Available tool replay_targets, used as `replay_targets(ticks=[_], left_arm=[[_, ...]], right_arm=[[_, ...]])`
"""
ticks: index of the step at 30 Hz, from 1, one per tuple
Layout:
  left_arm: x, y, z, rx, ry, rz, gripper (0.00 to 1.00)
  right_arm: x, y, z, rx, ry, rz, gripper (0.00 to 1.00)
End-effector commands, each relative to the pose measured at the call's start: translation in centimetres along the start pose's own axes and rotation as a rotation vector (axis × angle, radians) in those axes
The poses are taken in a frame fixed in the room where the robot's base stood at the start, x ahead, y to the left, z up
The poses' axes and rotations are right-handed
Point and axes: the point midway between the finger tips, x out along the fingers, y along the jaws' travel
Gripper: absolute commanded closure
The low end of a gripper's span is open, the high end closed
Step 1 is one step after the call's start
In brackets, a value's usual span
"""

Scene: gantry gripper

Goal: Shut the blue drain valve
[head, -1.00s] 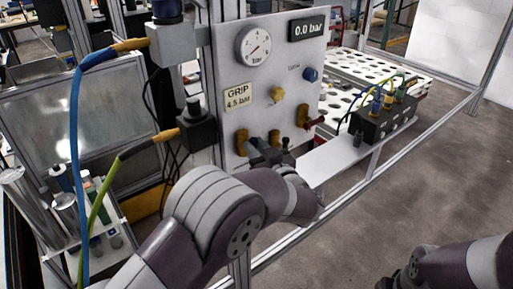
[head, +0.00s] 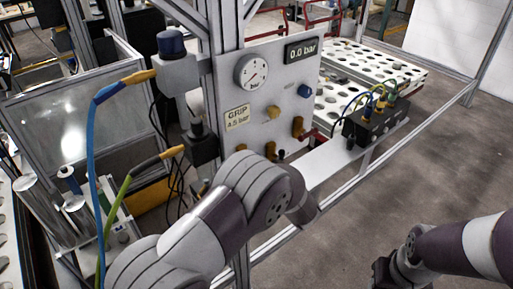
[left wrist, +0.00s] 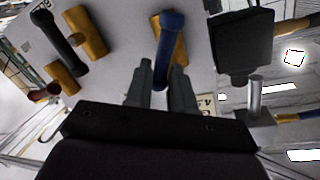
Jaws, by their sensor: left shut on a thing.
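The blue valve lever (left wrist: 172,30) stands out from a brass valve body (left wrist: 184,40) on the grey panel in the left wrist view. My left gripper (left wrist: 163,70) is shut on the blue lever, one finger on each side of its lower part. In the head view my own left arm hides the blue valve and the left gripper. My right gripper (head: 385,272) shows only partly at the bottom right of the head view, dark and away from the panel; its jaws are unclear.
The panel also holds a gauge (head: 252,72), a 0.0 bar display (head: 301,50) and a blue knob (head: 305,91). Hoses (head: 88,165) hang at the left. A black connector block (head: 372,122) sits on the shelf.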

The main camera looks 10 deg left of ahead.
Motion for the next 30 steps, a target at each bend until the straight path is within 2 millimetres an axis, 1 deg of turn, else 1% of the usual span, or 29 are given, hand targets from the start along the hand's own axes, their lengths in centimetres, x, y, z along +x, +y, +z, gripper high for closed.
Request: replay_targets(ticks=[1,6,12,21,30], left_arm=[[-0.1,-0.3,-0.8,0.044,-0.009,0.001,1.00],[0.0,0.1,-0.6,0.201,-0.040,0.001,1.00],[0.1,0.6,-0.4,0.387,-0.077,0.000,1.00],[0.3,1.3,0.0,0.656,-0.131,0.000,1.00],[0.4,1.8,0.5,0.869,-0.172,0.000,1.00]], right_arm=[[-1.7,0.0,-0.2,0.000,0.000,0.000,0.57],[-3.9,0.0,-0.5,0.000,0.000,0.000,0.57],[-6.1,0.0,-0.7,0.000,0.000,0.000,0.57],[-8.2,0.0,-1.0,0.000,0.000,0.000,0.57],[-9.2,0.0,-1.1,0.000,0.000,0.000,0.57]])
